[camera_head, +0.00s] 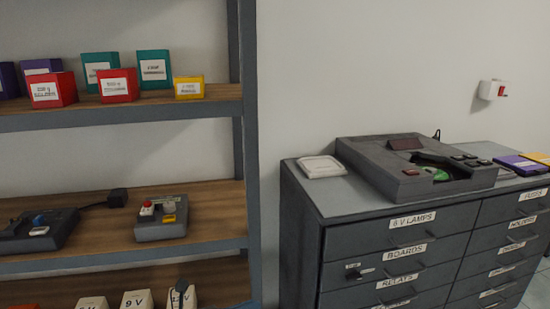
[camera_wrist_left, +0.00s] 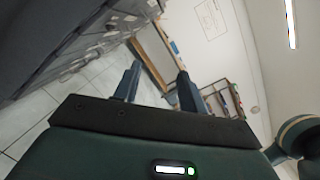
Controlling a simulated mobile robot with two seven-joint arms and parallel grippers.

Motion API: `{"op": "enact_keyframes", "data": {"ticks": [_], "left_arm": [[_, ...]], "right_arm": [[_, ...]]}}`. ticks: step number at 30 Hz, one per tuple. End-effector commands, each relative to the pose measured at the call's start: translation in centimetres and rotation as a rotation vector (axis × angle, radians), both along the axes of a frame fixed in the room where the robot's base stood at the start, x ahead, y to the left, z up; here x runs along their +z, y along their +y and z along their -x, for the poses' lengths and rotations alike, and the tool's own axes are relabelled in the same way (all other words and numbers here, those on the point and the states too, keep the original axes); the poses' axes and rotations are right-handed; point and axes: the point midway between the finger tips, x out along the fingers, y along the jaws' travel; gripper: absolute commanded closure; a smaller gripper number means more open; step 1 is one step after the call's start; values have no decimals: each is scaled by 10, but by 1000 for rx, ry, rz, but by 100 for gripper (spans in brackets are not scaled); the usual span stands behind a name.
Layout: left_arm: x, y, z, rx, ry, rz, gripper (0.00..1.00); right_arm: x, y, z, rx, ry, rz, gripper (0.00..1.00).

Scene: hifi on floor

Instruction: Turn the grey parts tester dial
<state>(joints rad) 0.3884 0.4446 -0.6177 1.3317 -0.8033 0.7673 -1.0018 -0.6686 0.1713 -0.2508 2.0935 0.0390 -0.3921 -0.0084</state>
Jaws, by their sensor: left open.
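A grey box-shaped device (camera_head: 162,222) stands on the middle shelf, with a red-topped knob, a pale round part and a yellow label on top. A darker grey device (camera_head: 38,232) with a blue knob (camera_head: 40,219) is left of it. A large grey machine (camera_head: 415,170) with a sloped top, small buttons and a green part sits on the drawer cabinet. I cannot tell which one is the parts tester; no dial name is readable. My left gripper (camera_wrist_left: 158,84) is open and empty in the left wrist view, away from these devices. My right gripper is not in view.
The shelf unit (camera_head: 120,116) holds several coloured boxes above and white 9 V boxes (camera_head: 136,300) below. The drawer cabinet (camera_head: 385,245) stands to its right. A white dish (camera_head: 321,166) lies beside the machine. A white wall unit (camera_head: 491,90) hangs above the cabinet.

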Motion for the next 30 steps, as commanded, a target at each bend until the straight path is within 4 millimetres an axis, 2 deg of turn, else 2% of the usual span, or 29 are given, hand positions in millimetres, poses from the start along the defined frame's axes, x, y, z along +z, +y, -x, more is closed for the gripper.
{"op": "enact_keyframes", "data": {"ticks": [1, 2, 5, 8, 11, 15, 18, 21, 24, 30], "left_arm": [[-2, -6, 14, 80, 155, 138, 59], [-3, -7, 19, 130, 248, 217, 59], [-12, 1, 38, 296, 571, 485, 59], [-31, 19, 63, 464, 904, 754, 59], [-56, 40, 98, 632, 1230, 1019, 59], [-87, 63, 154, 845, 1604, 1339, 59], [-100, 72, 188, 955, 1779, 1499, 59], [-107, 76, 209, 1023, 1879, 1595, 59], [-110, 78, 218, 1051, 1918, 1633, 59], [-111, 78, 218, 1053, 1922, 1634, 59]], "right_arm": [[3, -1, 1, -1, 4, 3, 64], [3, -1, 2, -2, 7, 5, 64], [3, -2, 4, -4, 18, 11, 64], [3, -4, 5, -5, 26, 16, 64], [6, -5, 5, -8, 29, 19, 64], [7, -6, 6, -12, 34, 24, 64], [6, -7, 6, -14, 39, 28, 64], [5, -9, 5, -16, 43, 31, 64], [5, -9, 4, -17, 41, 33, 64], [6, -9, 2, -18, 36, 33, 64]]}}
